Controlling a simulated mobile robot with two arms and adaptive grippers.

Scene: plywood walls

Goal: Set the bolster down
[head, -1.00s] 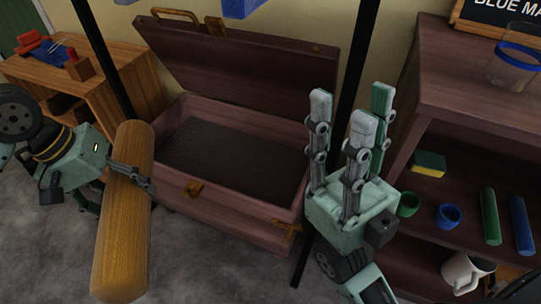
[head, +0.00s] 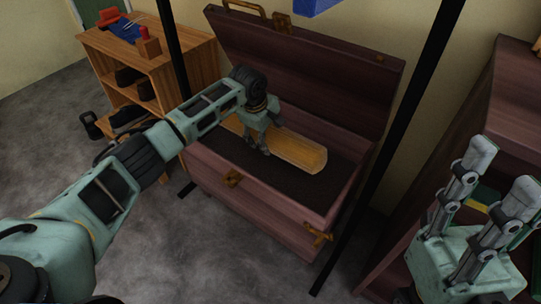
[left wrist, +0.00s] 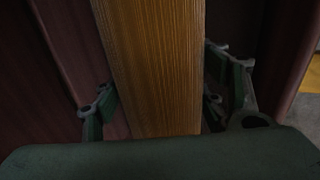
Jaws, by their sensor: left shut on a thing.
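My left gripper (head: 266,146) reaches in from above and is shut around the bolster's middle. In the left wrist view the bolster (left wrist: 155,70) runs up between the fingers (left wrist: 165,105) on both sides. My right gripper (head: 490,180) is at the right, fingers pointing up, apart and empty.
The chest's raised lid (head: 310,70) stands behind the bolster. Black posts (head: 400,130) rise at the chest's sides. A wooden shelf unit (head: 185,60) with shoes and small items stands at the left. A dark-red shelf (head: 510,110) is at the right.

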